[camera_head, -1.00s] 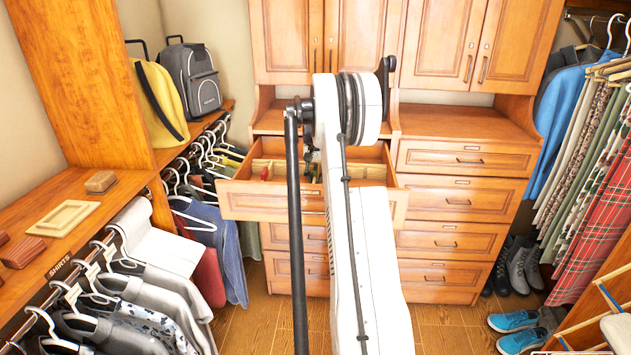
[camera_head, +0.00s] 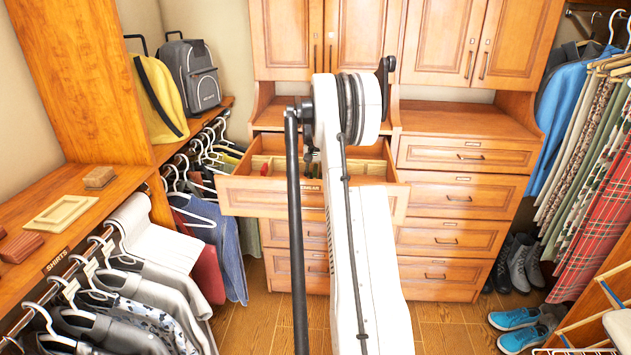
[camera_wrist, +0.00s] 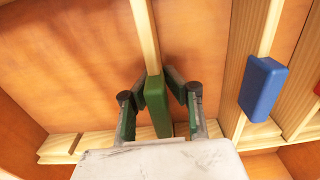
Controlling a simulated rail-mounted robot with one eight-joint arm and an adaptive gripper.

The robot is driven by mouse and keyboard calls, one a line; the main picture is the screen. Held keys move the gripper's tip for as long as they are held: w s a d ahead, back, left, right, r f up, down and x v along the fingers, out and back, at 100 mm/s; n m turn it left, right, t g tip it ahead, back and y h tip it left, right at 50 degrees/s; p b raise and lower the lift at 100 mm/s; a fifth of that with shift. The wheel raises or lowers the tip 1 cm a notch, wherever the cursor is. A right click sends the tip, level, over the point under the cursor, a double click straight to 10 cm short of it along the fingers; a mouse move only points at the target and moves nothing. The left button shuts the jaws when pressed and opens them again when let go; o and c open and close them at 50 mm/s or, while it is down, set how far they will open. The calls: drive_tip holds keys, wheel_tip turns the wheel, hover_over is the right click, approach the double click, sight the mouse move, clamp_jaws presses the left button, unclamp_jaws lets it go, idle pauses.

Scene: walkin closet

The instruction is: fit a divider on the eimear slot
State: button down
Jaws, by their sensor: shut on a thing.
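The divider (camera_wrist: 144,30) is a pale wooden strip with a green grip block (camera_wrist: 157,105) on its end. My gripper (camera_wrist: 158,92) is shut on it at the green block, with a finger on each side. A slotted pale rail (camera_wrist: 62,147) runs along the drawer's front inside. Whether the divider sits in a slot or above the rail cannot be told, as my wrist hides part of the rail. In the head view, the open drawer (camera_head: 240,194) bears a small label (camera_head: 311,188) that seems to read EIMEAR. My arm hides the drawer's middle.
Right of the held divider stand one with a blue block (camera_wrist: 264,88) and one with a red block (camera_wrist: 318,82). Drawer floor (camera_wrist: 75,70) left of it is bare. Hanging clothes (camera_head: 215,240) are close to the drawer's left side.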

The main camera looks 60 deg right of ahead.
idle(0.4)
drive_tip(key=c, duration=1.7)
unclamp_jaws()
drive_tip(key=shift+c, duration=0.2)
wheel_tip(320, 180, up, 12)
